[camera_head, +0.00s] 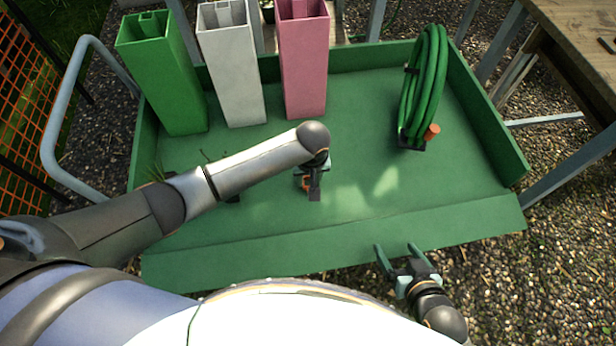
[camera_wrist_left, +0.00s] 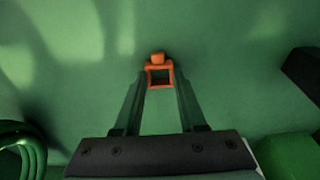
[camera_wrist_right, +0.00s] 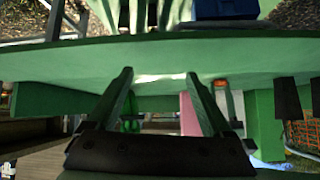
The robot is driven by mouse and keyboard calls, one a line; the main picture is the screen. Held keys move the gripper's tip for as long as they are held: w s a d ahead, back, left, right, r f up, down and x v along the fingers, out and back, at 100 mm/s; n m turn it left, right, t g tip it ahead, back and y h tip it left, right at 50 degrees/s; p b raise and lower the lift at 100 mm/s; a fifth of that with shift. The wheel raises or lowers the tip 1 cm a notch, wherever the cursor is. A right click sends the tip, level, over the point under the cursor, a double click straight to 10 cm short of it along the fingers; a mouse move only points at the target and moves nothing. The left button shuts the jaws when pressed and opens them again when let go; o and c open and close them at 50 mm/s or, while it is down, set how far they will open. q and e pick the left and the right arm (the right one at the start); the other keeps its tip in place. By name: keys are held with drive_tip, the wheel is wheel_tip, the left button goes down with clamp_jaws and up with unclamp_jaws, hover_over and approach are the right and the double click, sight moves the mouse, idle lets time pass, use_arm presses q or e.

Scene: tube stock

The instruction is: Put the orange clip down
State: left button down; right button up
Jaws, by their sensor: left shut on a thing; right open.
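The orange clip (camera_wrist_left: 159,74) is between the fingertips of my left gripper (camera_wrist_left: 160,88), which is shut on it. In the left wrist view it is a small square orange frame with a knob on top, against the green tray floor. In the head view my left gripper (camera_head: 315,188) is over the middle of the green tray (camera_head: 420,215), and a bit of the orange clip (camera_head: 306,184) shows beside the fingers. I cannot tell whether the clip touches the floor. My right gripper (camera_head: 408,254) is open and empty in front of the tray's near edge.
Green (camera_head: 165,85), white (camera_head: 233,75) and pink (camera_head: 303,70) square tubes stand at the back left of the tray. A coiled green hose (camera_head: 424,85) with an orange fitting (camera_head: 432,131) stands at the back right. The tray floor around my left gripper is mostly clear.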

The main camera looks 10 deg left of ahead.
use_arm(q)
drive_tip(key=shift+f, duration=0.15)
drive_tip(key=c, duration=0.8)
unclamp_jaws()
drive_tip(key=shift+c, duration=0.2)
use_arm(e)
drive_tip(key=shift+d, duration=0.1)
use_arm(q)
drive_tip(key=o, duration=0.3)
drive_tip(key=shift+o, duration=0.3)
use_arm(e)
drive_tip(key=shift+s+f, duration=0.5)
